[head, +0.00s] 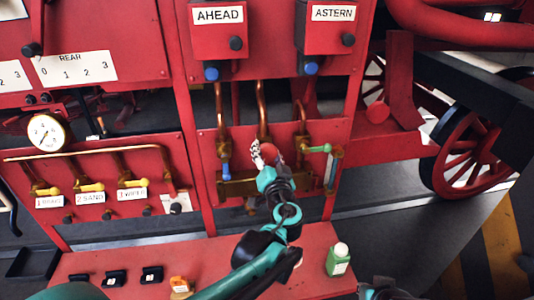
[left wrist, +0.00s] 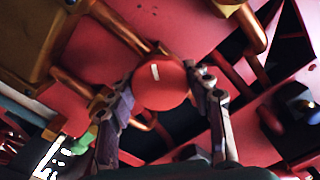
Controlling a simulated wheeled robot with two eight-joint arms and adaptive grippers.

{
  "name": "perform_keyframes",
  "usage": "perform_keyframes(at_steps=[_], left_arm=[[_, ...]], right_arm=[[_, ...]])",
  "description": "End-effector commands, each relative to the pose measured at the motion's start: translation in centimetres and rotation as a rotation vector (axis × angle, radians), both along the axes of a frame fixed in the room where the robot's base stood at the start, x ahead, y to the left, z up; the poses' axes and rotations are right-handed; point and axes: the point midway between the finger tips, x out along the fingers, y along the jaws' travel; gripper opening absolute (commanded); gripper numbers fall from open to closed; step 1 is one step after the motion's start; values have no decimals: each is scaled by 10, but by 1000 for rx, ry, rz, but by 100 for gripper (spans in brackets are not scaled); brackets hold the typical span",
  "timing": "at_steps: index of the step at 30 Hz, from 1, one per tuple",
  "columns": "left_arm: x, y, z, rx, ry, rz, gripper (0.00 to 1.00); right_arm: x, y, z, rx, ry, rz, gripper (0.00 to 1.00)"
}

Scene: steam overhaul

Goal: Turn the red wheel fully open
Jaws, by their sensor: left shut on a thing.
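The red wheel (head: 269,151) is a small round red knob on the brass pipework in the middle of the red panel. In the left wrist view the red wheel (left wrist: 162,86) fills the space between the fingers, with a short white mark on its face. My left gripper (head: 266,158) reaches up to it from below, and its fingers (left wrist: 163,98) stand on both sides of the wheel, shut on it. The gripper hides part of the wheel and the pipe behind it in the head view.
A green-handled valve (head: 318,149) sits just right of the wheel and a blue-handled one (head: 226,170) to the left. AHEAD (head: 218,28) and ASTERN (head: 332,26) boxes hang above. A green bottle (head: 339,259) stands on the red bench (head: 310,278) below.

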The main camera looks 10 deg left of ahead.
Motion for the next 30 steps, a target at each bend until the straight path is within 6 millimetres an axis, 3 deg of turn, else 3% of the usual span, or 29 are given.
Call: perform_keyframes(at_steps=[22,23,24,25,30], left_arm=[[0,0,-1,-86,-26,0,21],[0,0,-1,-86,-26,0,55],[0,0,-1,-85,-26,0,66],[0,0,-1,-85,-26,0,71],[0,0,0,-84,-26,0,71]], right_arm=[[0,0,0,0,0,0,0],[0,0,0,0,0,0,0],[0,0,0,0,0,0,0],[0,0,0,0,0,0,0],[0,0,0,0,0,0,0]])
